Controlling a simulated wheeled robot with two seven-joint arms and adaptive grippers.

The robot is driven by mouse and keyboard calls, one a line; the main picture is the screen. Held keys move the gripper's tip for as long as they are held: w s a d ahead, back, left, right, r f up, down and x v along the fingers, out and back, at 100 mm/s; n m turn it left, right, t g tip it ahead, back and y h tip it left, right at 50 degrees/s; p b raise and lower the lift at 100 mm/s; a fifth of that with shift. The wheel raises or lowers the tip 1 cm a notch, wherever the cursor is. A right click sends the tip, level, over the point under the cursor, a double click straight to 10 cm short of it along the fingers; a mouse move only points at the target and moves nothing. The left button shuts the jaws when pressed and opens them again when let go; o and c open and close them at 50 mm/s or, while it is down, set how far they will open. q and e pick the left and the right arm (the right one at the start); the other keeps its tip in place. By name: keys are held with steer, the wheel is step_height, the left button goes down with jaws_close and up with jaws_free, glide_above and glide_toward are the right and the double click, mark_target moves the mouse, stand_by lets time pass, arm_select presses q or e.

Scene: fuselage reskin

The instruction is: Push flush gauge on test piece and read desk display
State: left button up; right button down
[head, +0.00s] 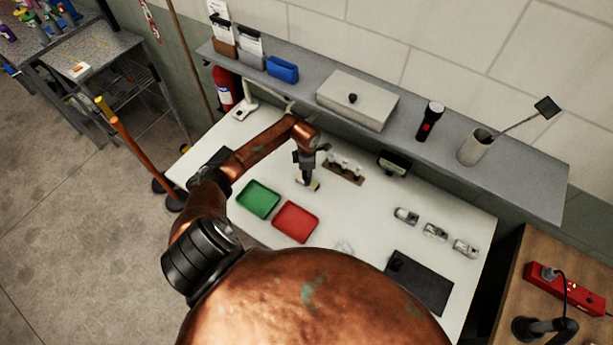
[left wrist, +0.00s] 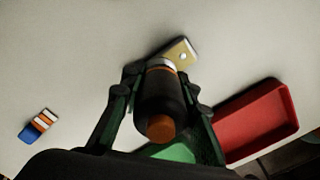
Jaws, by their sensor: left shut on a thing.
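My left gripper (head: 306,160) reaches down over the white desk, shut on the flush gauge. In the left wrist view the flush gauge (left wrist: 160,103) is a dark cylinder with an orange end and a pale ring, between the two fingers. The test piece (left wrist: 182,52), a small tan plate with a bright round spot, lies beyond the gauge's far end. It also shows under the gripper in the head view (head: 313,186). I cannot tell whether gauge and plate touch. The desk display (head: 394,162) stands at the back of the desk; its reading is too small. My right gripper is out of view.
A green tray (head: 258,199) and red tray (head: 296,222) lie in front of the gripper. A small rack (head: 344,174) stands to its right. Several metal pieces and a dark mat (head: 420,284) lie at the right. A shelf (head: 300,91) overhangs the back.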

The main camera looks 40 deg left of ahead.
arm_select(q)
steer(key=shift+s+f, duration=0.1)
steer(key=shift+s, duration=0.05)
steer(key=shift+r+p, duration=0.6)
steer(key=shift+r, duration=0.3)
steer(key=shift+r+p, duration=1.45)
steer(key=shift+r, duration=1.2)
